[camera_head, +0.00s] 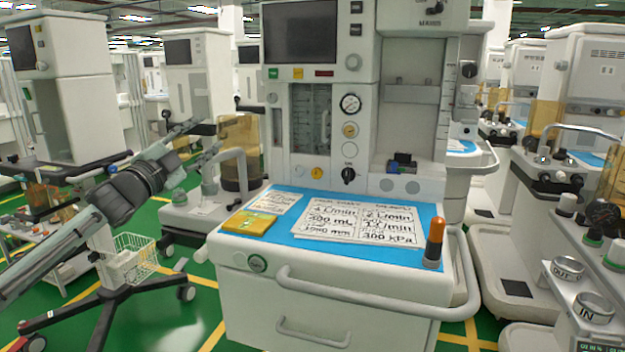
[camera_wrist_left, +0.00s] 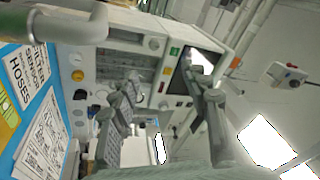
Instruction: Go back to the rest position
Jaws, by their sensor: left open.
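My left gripper (camera_head: 206,138) is raised in the air to the left of the middle anaesthesia cart (camera_head: 330,310), apart from it. It is open and empty. In the left wrist view its two fingers (camera_wrist_left: 166,95) stand apart with nothing between them, and the cart's front panel lies beyond. My left arm reaches in from the left edge of the head view. My right gripper is in neither view.
The cart's blue top (camera_head: 285,205) holds a yellow pad (camera_head: 249,222), written sheets (camera_head: 360,219) and an orange-and-black marker-like object (camera_head: 434,243). A white handrail (camera_head: 370,298) juts from its front. More carts stand left and right (camera_head: 560,180). Green floor shows at the lower left.

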